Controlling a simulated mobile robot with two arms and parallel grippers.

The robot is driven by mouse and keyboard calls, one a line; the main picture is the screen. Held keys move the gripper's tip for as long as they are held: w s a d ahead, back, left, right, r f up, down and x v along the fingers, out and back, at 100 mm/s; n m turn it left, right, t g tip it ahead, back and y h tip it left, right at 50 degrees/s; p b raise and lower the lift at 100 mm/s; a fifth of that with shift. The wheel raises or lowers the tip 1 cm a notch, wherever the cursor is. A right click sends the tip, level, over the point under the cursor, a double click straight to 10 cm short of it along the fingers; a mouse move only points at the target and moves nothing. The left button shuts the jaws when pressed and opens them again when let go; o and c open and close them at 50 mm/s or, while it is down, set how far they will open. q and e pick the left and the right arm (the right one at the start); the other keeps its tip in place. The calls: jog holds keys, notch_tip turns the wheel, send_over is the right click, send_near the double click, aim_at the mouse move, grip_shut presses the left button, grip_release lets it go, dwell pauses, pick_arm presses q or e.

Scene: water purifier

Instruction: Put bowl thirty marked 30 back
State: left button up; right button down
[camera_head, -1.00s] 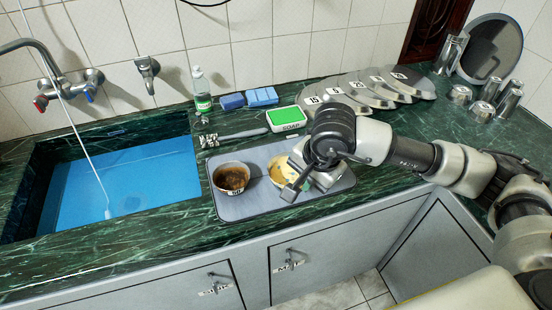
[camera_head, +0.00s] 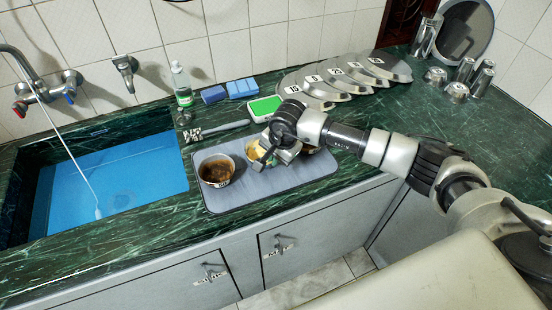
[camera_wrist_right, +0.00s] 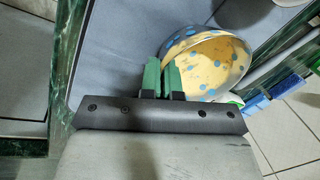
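A yellow bowl (camera_head: 258,144) with blue dots stands out in the right wrist view (camera_wrist_right: 214,66). My right gripper (camera_head: 268,160) is at its near side in the head view and hides much of it. In the right wrist view its green fingers (camera_wrist_right: 162,82) are close together with the bowl's rim between them. A white bowl (camera_head: 216,170) of brown contents stands at the left of the grey mat (camera_head: 245,198); its number is too small to read surely. Another bowl (camera_head: 309,149) is partly hidden behind my right gripper. No number shows on the yellow bowl. My left gripper is not in view.
Several metal plates (camera_head: 318,88) with number tags lie behind the mat. A green soap box (camera_head: 265,106), blue sponges (camera_head: 240,88) and a bottle (camera_head: 183,88) stand near the wall. The blue sink (camera_head: 115,180) is at left. Metal cups (camera_head: 481,78) stand at right.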

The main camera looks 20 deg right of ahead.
jog(key=shift+f, duration=0.9)
jog(key=c, duration=1.4)
grip_release()
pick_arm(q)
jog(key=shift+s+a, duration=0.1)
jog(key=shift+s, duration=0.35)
pick_arm(e)
jog(key=shift+o, duration=0.2)
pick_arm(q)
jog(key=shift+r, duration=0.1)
